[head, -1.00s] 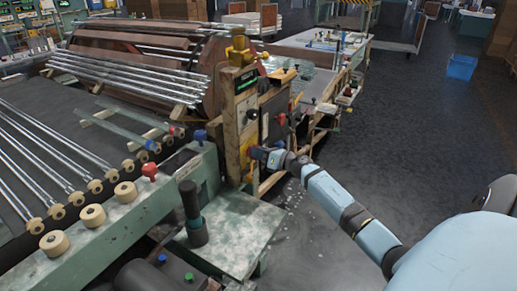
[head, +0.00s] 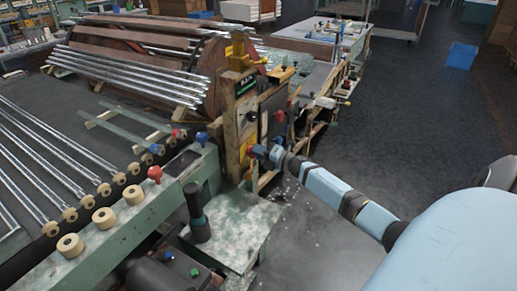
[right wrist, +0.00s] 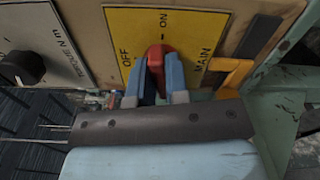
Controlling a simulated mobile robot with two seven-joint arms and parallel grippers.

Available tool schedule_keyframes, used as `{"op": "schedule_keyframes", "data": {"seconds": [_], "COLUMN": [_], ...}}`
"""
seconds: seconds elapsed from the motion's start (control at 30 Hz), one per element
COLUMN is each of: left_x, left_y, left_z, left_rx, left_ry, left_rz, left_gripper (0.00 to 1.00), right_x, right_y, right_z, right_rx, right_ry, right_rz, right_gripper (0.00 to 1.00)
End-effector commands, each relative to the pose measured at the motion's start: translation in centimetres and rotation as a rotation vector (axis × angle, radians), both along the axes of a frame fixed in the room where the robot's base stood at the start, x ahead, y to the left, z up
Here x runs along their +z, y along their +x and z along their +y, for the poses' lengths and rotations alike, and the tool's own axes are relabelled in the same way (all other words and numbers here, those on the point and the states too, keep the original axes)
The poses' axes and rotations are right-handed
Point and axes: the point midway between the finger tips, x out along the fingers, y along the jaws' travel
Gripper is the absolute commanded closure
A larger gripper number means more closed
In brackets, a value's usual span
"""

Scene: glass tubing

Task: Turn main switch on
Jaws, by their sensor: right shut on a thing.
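The main switch has a red handle (right wrist: 157,56) on a yellow plate (right wrist: 120,22) marked OFF, ON and MAIN in the right wrist view. The red handle's visible end lies between the OFF and ON marks, below ON in the picture; the rest is hidden by the fingers. My right gripper (right wrist: 155,86) is shut on the red handle, with one blue finger on each side. In the head view, my right gripper (head: 265,153) is at the wooden control panel (head: 232,128), and the handle cannot be made out there. My left gripper is not in view.
A black knob (right wrist: 22,68) on a white plate sits left of the switch. A green metal frame (right wrist: 290,60) stands close on the right. In the head view, a green bench (head: 235,228) stands before the panel; open floor (head: 420,130) lies to the right.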

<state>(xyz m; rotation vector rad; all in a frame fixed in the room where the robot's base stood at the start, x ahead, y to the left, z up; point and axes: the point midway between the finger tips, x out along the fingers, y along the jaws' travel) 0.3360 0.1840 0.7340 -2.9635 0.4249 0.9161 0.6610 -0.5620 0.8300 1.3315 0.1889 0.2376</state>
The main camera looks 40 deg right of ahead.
Motion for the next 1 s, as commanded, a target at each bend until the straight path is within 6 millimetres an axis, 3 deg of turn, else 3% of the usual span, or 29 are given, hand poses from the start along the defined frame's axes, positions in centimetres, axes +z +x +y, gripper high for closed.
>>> {"op": "schedule_keyframes", "data": {"seconds": [0.4,1.0], "left_x": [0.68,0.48], "left_y": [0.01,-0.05], "left_z": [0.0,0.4], "left_rx": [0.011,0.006], "left_ry": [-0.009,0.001], "left_rz": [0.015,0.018], "left_gripper": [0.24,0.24], "right_x": [-0.11,-0.19], "right_y": [0.01,0.02], "right_z": [-0.09,-0.07], "right_rx": [0.0,0.0], "right_ry": [0.201,0.237], "right_rz": [0.059,0.069], "right_gripper": [1.0,1.0]}}
